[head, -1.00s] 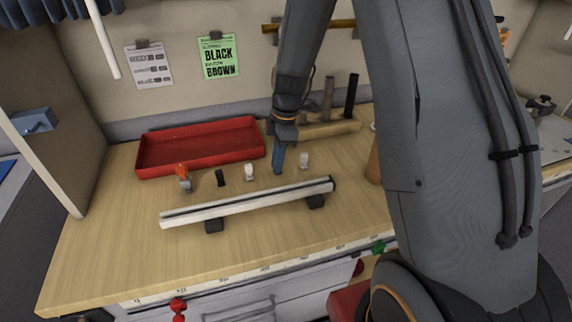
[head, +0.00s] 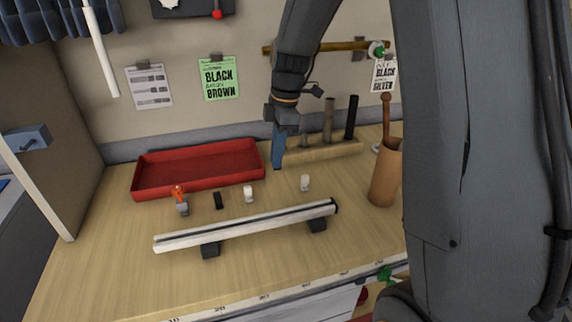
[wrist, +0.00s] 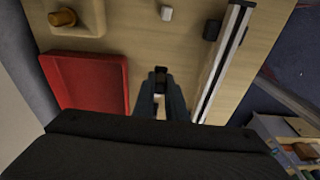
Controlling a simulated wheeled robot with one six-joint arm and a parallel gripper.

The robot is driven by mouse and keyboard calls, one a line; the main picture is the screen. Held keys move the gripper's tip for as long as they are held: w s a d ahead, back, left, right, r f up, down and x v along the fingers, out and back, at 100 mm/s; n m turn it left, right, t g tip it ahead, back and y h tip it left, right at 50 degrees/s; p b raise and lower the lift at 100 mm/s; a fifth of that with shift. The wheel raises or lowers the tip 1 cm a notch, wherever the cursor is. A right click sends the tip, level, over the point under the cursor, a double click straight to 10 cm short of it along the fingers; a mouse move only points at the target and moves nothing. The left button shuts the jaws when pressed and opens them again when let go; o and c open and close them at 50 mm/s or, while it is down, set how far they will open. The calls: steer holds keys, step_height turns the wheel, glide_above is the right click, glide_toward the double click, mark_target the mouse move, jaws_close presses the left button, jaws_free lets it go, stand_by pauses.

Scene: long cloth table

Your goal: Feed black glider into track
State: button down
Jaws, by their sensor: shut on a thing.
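The track (head: 240,227), a pale rail with a dark groove, lies raised on dark feet along the table; it also shows in the wrist view (wrist: 222,60). It has a dark cap at its right end in the head view. My gripper (head: 277,165) is above the table behind the track. In the wrist view its fingertips (wrist: 160,76) are shut on a small dark piece, which looks like the black glider (wrist: 160,80); the fingers mostly hide it. Another small black piece (head: 218,201) stands on the table, beside a white piece (head: 249,194). A second white piece (head: 305,183) stands to the right.
A red tray (head: 198,186) lies at the back left. An orange-topped grey item (head: 181,205) stands before it. A wooden block with upright pegs (head: 325,151) is behind my gripper, and a brown cup (head: 385,175) stands to the right. The table in front of the track is clear.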

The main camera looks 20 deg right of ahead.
stand_by(0.4)
steer(key=shift+f+b, duration=2.6)
steer(key=shift+f, duration=2.35)
steer(key=c, duration=1.7)
jaws_free()
steer(key=shift+r, duration=0.15)
steer(key=shift+r+p, duration=0.35)
steer(key=shift+p, duration=0.05)
